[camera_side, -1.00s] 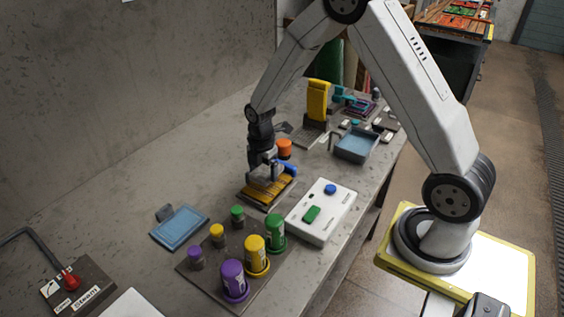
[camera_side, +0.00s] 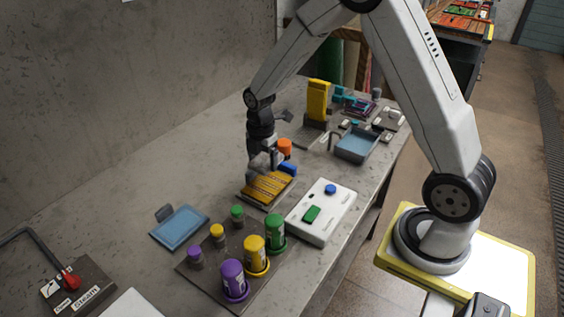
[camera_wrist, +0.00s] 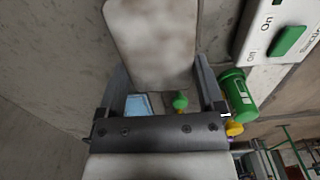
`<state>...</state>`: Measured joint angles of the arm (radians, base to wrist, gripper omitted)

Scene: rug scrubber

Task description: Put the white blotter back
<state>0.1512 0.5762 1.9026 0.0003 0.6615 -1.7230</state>
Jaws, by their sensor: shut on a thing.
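The white blotter (camera_wrist: 150,38), a pale pad with faint brownish stains, sits between the two fingers of my gripper (camera_wrist: 160,72) in the wrist view. My gripper (camera_side: 265,161) is shut on it. In the side view the blotter is mostly hidden by the gripper and small. The gripper is just above the yellow striped rug piece (camera_side: 268,188), which lies on the bench. I cannot tell whether the blotter still touches the rug.
A white box (camera_side: 322,212) with green and blue buttons stands close right. Colored bottles (camera_side: 256,256) stand in front. A blue tray (camera_side: 180,226) lies left, another tray (camera_side: 357,144) behind right. An orange cylinder (camera_side: 285,146) and blue piece (camera_side: 288,169) are beside the gripper.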

